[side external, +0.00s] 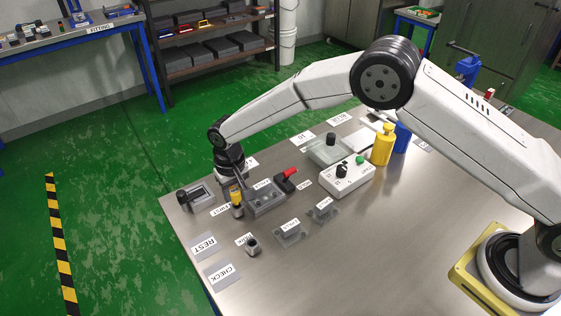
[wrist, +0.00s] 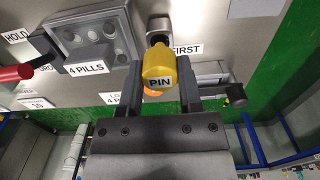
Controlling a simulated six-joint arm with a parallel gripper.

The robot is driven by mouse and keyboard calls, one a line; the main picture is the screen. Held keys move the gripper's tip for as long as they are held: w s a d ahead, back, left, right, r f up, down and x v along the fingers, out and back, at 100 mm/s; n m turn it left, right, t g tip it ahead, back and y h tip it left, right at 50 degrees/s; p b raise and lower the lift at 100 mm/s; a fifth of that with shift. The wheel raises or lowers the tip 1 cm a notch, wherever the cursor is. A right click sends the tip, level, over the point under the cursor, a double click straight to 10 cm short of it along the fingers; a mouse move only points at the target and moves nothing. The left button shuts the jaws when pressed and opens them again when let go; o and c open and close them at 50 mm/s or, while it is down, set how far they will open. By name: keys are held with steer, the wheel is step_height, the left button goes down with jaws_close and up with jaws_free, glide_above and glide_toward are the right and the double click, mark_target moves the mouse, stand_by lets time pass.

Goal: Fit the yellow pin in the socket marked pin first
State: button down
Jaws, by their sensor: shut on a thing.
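The yellow pin (wrist: 158,68), marked PIN, is between the fingers of my gripper (wrist: 160,85) in the wrist view. My gripper is shut on it. In the side view the yellow pin (side external: 237,197) shows below my gripper (side external: 235,186), at the left end of a grey block. A metal socket (wrist: 160,24) with a dark opening lies just beyond the pin in the wrist view. A label (wrist: 187,49) reading FIRST is beside it, its left part hidden by the pin. The pin's lower end is hidden, so I cannot tell whether it is in the socket.
The grey block (side external: 266,198) stands close beside the pin, with a red-handled part (side external: 285,178) at its right. A grey fixture with a black knob (side external: 183,196) is to the left. The table's right front is clear.

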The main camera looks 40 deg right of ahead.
mark_target(234, 190)
steer(key=shift+f, duration=1.35)
steer(key=shift+c, duration=1)
jaws_free()
steer(key=shift+r, duration=0.15)
steer(key=shift+r, duration=3.8)
